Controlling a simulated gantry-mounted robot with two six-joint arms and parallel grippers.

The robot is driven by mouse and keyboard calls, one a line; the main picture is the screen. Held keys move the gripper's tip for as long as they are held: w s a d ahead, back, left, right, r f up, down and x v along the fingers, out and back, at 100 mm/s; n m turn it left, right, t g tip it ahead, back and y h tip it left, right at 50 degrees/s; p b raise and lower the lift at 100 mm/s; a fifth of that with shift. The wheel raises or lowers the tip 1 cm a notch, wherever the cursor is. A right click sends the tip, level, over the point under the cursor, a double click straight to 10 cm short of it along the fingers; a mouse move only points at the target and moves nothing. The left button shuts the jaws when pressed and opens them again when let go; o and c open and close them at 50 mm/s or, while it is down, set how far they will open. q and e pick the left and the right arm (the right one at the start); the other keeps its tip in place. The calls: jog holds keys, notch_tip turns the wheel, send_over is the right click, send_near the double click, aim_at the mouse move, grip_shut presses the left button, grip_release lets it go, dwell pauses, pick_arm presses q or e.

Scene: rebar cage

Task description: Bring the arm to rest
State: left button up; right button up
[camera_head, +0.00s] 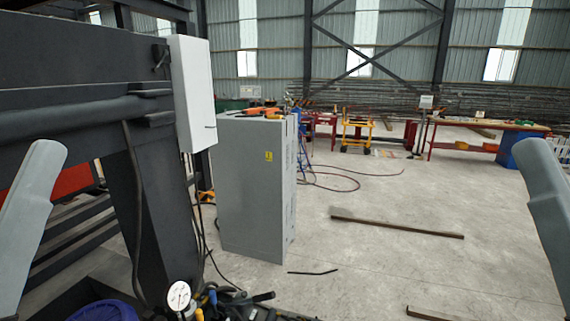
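A pale grey link of my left arm (32,215) stands upright at the left edge of the head view. A matching link of my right arm (548,200) shows at the right edge. Both links run out of the picture. Neither gripper is in view, so whether they are open or holding anything is hidden. No rebar cage shows near the arms.
A grey cabinet (250,190) stands on the floor at centre left with orange tools (262,111) on top. A dark steel frame (140,180) with a white box (192,95) is at left. Steel bars (395,227) lie on the open concrete floor. A workbench (480,125) is at back right.

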pick_arm(q)
notch_tip(320, 180, up, 38)
jog(key=n+p, duration=0.2)
jog(key=p, duration=3.6)
jog(key=shift+a+f+y, duration=0.15)
jog(key=shift+y, duration=0.15)
